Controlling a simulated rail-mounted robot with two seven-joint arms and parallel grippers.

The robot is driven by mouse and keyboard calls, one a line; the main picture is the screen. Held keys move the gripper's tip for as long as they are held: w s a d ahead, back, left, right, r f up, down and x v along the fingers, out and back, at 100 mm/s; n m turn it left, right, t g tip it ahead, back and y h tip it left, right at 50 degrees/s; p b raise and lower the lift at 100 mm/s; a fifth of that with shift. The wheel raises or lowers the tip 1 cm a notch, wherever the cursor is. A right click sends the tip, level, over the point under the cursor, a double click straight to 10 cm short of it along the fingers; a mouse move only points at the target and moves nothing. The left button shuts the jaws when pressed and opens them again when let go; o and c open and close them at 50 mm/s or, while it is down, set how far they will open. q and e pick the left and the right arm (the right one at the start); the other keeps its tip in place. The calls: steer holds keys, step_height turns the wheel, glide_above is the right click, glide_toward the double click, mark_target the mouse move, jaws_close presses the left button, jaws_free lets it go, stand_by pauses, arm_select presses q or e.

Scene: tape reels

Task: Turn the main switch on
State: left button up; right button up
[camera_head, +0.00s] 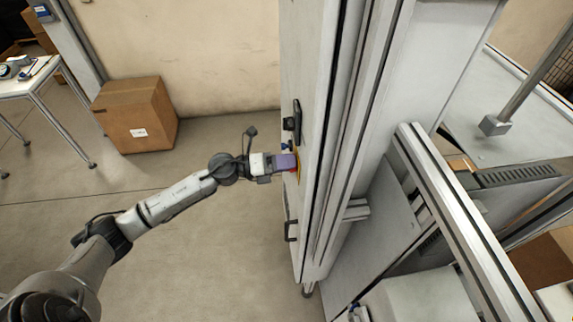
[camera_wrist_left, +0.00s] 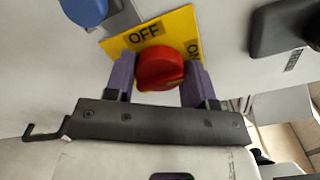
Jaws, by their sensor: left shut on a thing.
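The main switch is a red knob (camera_wrist_left: 158,68) on a yellow plate (camera_wrist_left: 118,42) in the left wrist view. The plate reads OFF above the knob and ON, partly hidden, at its right. My left gripper (camera_wrist_left: 157,72) has one purple finger on each side of the knob and is shut on it. In the head view, the left gripper (camera_head: 286,162) reaches the side face of a tall pale cabinet (camera_head: 312,130), where a bit of the yellow plate (camera_head: 298,172) shows past the fingers. I cannot tell the knob's exact turn. My right gripper is not in view.
A black handle (camera_head: 296,118) sits on the cabinet above the switch, and another handle (camera_head: 290,231) below it. A blue round part (camera_wrist_left: 85,10) is close to the plate. A cardboard box (camera_head: 135,114) stands by the wall.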

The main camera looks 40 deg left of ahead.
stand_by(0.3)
arm_select(q)
steer(key=o, duration=0.9)
steer(key=shift+o, duration=0.2)
steer(key=shift+s, duration=0.1)
steer(key=b+v, duration=0.3)
steer(key=v, duration=1)
steer(key=shift+s+a, duration=0.2)
steer(key=shift+a, duration=0.1)
